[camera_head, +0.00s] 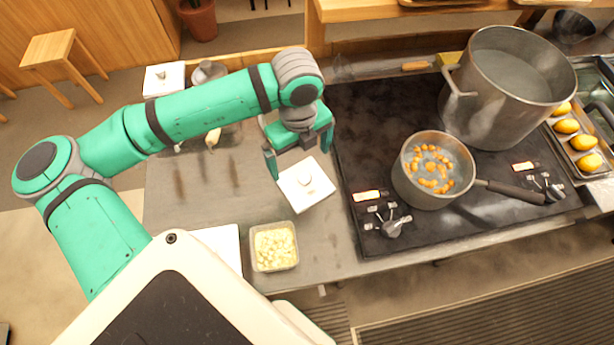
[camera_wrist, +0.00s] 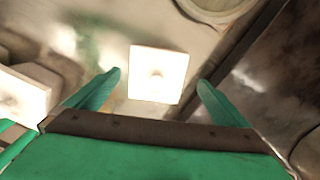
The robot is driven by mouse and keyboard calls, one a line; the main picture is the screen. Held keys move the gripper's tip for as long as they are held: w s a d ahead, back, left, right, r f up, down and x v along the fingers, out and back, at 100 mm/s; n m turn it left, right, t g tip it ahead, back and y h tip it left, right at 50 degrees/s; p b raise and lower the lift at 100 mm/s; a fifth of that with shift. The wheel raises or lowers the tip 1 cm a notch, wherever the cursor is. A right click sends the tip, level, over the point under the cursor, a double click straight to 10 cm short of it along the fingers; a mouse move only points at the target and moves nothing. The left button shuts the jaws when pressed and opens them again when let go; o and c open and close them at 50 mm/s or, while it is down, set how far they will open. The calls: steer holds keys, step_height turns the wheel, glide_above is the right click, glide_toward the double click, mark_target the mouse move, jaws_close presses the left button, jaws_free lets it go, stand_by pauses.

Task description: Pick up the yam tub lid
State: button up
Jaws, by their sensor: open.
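A white square lid with a small round knob (camera_head: 318,196) lies on the steel counter, left of the black stove top. My gripper (camera_head: 300,164) is open above it, one finger to each side and apart from the lid. In the wrist view the lid (camera_wrist: 157,62) shows between and beyond the two green fingers (camera_wrist: 158,78), with nothing held. An uncovered clear tub of pale yellowish cubes (camera_head: 274,247) stands in front of the lid. I cannot tell from the markings which tub the lid belongs to.
A pan with orange pieces (camera_head: 432,170) and a large pot (camera_head: 510,85) stand on the stove top (camera_head: 375,110) to the right. Another white knobbed lid (camera_head: 164,79) is at the back left. A white board or lid (camera_head: 222,245) lies left of the tub, partly hidden by my body.

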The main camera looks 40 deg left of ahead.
mark_target(302, 175)
steer(key=shift+s+d+f, duration=0.1)
steer(key=shift+s+f, duration=0.1)
steer(key=shift+f, duration=0.5)
steer(key=shift+s+d+f, duration=0.1)
steer(key=shift+s+f, duration=0.05)
steer(key=shift+f, duration=0.55)
steer(key=f, duration=0.3)
steer(key=shift+d+f, duration=0.2)
steer(key=shift+d, duration=0.05)
steer(key=shift+f, duration=0.6)
steer(key=c, duration=0.7)
steer(key=shift+r, duration=0.1)
